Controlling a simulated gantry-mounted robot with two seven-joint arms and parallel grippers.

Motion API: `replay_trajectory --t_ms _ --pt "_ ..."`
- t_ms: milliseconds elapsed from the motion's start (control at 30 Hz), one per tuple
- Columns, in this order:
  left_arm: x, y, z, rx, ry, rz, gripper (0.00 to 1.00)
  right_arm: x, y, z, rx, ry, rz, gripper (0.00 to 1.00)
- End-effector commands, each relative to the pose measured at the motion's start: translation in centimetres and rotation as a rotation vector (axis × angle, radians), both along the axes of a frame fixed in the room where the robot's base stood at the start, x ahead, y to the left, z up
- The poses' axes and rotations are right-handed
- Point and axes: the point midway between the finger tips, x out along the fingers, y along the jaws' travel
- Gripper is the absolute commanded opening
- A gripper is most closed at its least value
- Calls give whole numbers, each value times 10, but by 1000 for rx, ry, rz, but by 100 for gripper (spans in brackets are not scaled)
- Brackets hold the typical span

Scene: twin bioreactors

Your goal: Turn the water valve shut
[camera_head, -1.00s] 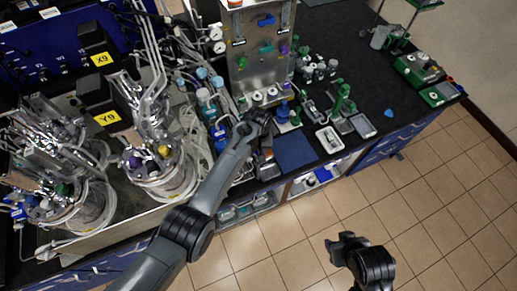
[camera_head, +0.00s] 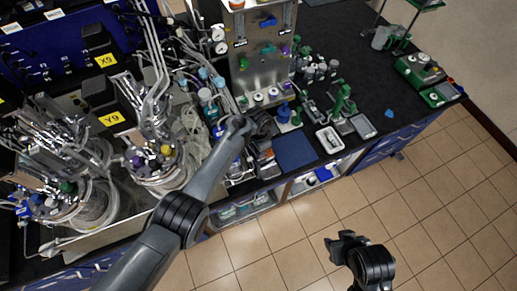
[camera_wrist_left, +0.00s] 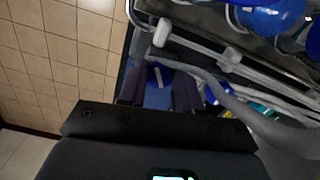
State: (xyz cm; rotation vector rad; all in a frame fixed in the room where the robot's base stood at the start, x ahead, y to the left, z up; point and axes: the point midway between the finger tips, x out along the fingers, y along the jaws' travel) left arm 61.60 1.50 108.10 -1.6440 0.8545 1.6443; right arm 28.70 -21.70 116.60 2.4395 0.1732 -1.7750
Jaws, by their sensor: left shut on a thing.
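In the left wrist view, a blue part with a pale strip (camera_wrist_left: 158,77), possibly the water valve's handle, shows between the two dark fingers of my left gripper (camera_wrist_left: 158,92). The gripper is shut on it. The valve's body and its turn angle cannot be made out. In the head view, my left arm reaches over the bench's front edge, its wrist beside the blue-capped bottles (camera_head: 219,131). The left fingers are hidden there.
A metal panel (camera_head: 262,73) with coloured knobs stands behind the left wrist. Bioreactor vessels (camera_head: 155,166) with tubing crowd the left. Pale pipes (camera_wrist_left: 195,42) and blue rounded items (camera_wrist_left: 270,18) lie close to the left gripper. The tiled floor (camera_head: 300,232) in front is clear.

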Motion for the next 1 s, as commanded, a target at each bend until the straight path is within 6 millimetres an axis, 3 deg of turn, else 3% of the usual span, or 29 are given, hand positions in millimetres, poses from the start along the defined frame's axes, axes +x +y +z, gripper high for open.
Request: replay_trajectory --t_ms 500,1000 --pt "2 1 -1 1 -1 -430 3 0 -1 -11 -5 0 4 43" --pt "3 1 0 0 0 -578 3 0 -2 -15 -9 0 6 43"
